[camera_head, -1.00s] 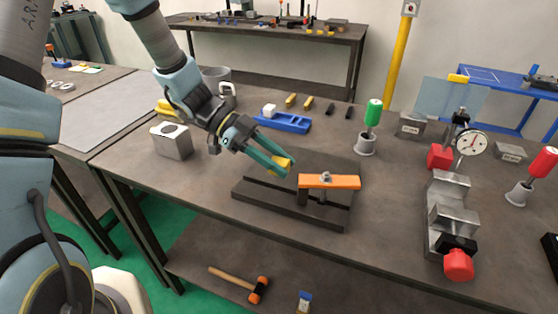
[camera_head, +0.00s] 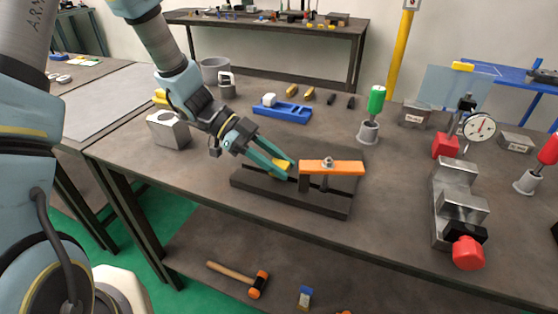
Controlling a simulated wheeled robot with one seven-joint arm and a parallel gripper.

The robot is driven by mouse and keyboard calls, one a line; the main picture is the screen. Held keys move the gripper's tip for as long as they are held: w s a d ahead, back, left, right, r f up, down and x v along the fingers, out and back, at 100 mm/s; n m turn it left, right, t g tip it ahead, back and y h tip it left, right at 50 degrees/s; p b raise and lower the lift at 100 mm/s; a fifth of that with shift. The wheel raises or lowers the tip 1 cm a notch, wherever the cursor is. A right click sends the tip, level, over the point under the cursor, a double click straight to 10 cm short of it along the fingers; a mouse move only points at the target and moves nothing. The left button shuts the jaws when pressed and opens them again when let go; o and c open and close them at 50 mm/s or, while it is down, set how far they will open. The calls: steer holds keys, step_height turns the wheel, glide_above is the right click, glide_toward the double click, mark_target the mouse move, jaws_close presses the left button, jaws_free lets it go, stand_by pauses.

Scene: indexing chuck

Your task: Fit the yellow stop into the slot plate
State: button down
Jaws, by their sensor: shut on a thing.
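The yellow stop (camera_head: 282,164) is between the fingertips of my gripper (camera_head: 283,167), which is shut on it. The fingers hide part of the stop. My gripper comes in from the upper left, over the left part of the dark slot plate (camera_head: 258,182). The stop is at or just above the plate's slot; I cannot tell whether it touches. An orange clamp bar (camera_head: 332,167) with a bolt on top stands on the plate, just right of the stop.
A metal block (camera_head: 168,130) stands left of my gripper. A blue holder (camera_head: 284,112) and several small yellow and black pieces lie behind. A green-handled tool (camera_head: 375,102) and a steel vise with a red knob (camera_head: 468,252) stand to the right. The bench's front middle is clear.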

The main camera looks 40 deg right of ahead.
steer(key=shift+f, duration=0.2)
steer(key=shift+c, duration=2.2)
jaws_free()
steer(key=b+v, duration=0.2)
steer(key=v, duration=0.9)
steer(key=shift+f, duration=0.1)
steer(key=shift+d, duration=0.1)
